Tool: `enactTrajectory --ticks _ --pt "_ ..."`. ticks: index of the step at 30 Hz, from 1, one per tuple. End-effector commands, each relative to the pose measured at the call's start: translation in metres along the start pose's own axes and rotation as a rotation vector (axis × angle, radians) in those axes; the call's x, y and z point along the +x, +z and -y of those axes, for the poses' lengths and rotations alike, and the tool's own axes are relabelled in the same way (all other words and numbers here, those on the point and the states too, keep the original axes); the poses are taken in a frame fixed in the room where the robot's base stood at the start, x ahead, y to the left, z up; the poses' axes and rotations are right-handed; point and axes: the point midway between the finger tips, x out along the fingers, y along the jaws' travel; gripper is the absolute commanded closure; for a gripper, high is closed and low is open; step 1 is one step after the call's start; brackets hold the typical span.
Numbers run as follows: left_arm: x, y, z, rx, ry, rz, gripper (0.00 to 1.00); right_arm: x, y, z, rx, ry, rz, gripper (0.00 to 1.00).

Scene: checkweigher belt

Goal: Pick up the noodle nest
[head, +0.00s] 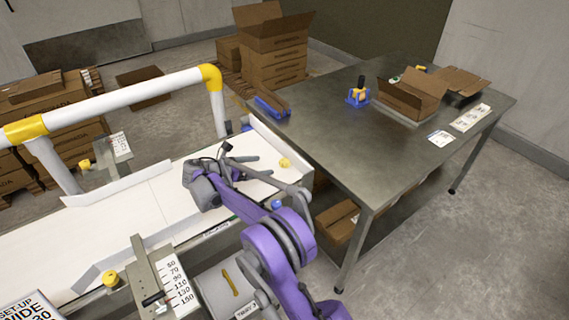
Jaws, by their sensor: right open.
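The noodle nest appears to be the small yellow lump (284,162) on the white belt (135,207), near the belt's far right end by the raised side guide. My right gripper (264,166) is over the belt, just left of the noodle nest. Its grey fingers are open and point right towards the nest. I see nothing held between them. Whether a fingertip touches the nest is too small to tell. My left gripper is not in view.
A steel table (365,155) stands to the right, with an open carton (412,95), a blue tape dispenser (357,97) and papers on it. A white and yellow rail (120,102) crosses above the belt's far side. A scale plate (178,285) stands at the near edge.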

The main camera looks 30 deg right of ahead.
Motion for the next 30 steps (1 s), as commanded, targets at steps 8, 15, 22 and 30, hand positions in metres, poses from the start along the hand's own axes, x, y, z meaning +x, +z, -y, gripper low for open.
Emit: enactTrajectory --ticks 8,15,22,30 --pt "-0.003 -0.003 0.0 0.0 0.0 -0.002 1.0 0.039 0.001 0.001 0.002 -0.001 -0.001 0.09" --pt "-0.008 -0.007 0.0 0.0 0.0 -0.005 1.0 0.064 0.003 0.003 0.004 -0.002 -0.002 0.09" --pt "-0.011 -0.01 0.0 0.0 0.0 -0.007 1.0 0.09 0.002 0.003 0.003 0.0 -0.002 0.09" --pt "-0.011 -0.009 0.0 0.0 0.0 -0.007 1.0 0.09 0.002 0.003 0.002 0.001 -0.003 0.25"
